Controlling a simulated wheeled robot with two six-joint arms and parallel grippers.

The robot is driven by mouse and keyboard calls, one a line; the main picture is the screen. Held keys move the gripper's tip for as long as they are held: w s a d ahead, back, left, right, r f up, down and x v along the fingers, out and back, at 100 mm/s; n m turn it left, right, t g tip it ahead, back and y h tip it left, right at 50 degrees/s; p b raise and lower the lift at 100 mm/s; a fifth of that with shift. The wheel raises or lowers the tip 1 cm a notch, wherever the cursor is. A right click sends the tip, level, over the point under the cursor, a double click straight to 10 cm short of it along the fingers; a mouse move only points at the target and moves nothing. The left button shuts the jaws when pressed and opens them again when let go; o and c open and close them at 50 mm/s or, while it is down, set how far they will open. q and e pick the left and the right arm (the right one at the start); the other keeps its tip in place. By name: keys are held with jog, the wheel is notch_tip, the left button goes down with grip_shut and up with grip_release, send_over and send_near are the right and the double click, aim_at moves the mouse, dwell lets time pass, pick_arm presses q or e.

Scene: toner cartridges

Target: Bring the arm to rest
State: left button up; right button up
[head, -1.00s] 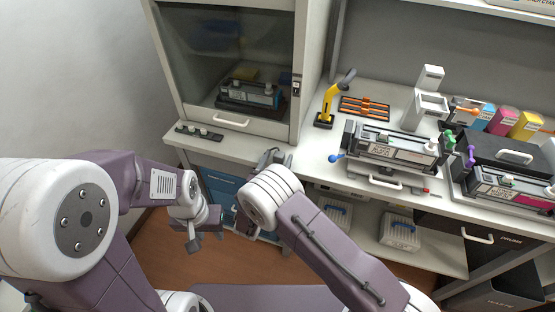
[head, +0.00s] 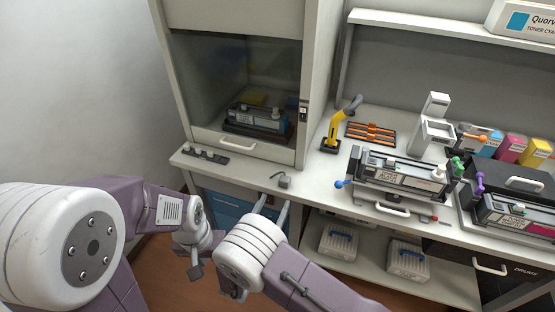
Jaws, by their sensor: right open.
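My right gripper (head: 275,200) shows its two grey fingers spread apart, beyond the white joint of my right arm. It is open with nothing between the fingers, in front of the bench's front edge. My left gripper (head: 196,268) is a small dark grey shape low at the left, below the bench top and clear of it. Its jaws are too small and turned away to tell whether they are open.
The white bench (head: 235,172) runs across, with a glass-fronted cabinet (head: 245,80) at left. A toner cartridge (head: 398,172) sits in a cradle near the bench's front edge. A yellow-handled tool (head: 336,128) and an orange rack (head: 370,133) stand behind. White boxes (head: 408,258) are on the lower shelf.

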jog(key=s+d+r+m+g+h+p, duration=0.1)
jog(key=s+d+m+g+h, duration=0.15)
jog(key=d, duration=0.35)
jog(key=s+d+m+g+h, duration=0.1)
jog(key=d+m+g+h, duration=0.1)
jog(key=d+m+g, duration=0.35)
jog(key=s+d+r+m+g+h+p, duration=0.1)
jog(key=d+m+g+h, duration=0.1)
jog(key=d, duration=0.6)
jog(key=s+d+m+g+y+p, duration=0.2)
jog(key=s+d+m+g+y, duration=0.35)
jog(key=s+m+g, duration=0.45)
jog(key=a+r+m+t+y, duration=0.1)
jog(key=m+y, duration=0.1)
jog(key=m, duration=0.2)
jog(key=s+a+m+t+y, duration=0.1)
jog(key=m+y, duration=0.1)
jog(key=m, duration=0.2)
jog(key=s+a+r+m+t+y+p, duration=0.1)
jog(key=a+m+t+y, duration=0.1)
jog(key=m, duration=0.2)
jog(key=shift+s+r+m+y, duration=0.2)
jog(key=shift+r+m+y, duration=0.15)
jog(key=shift+m+y, duration=0.05)
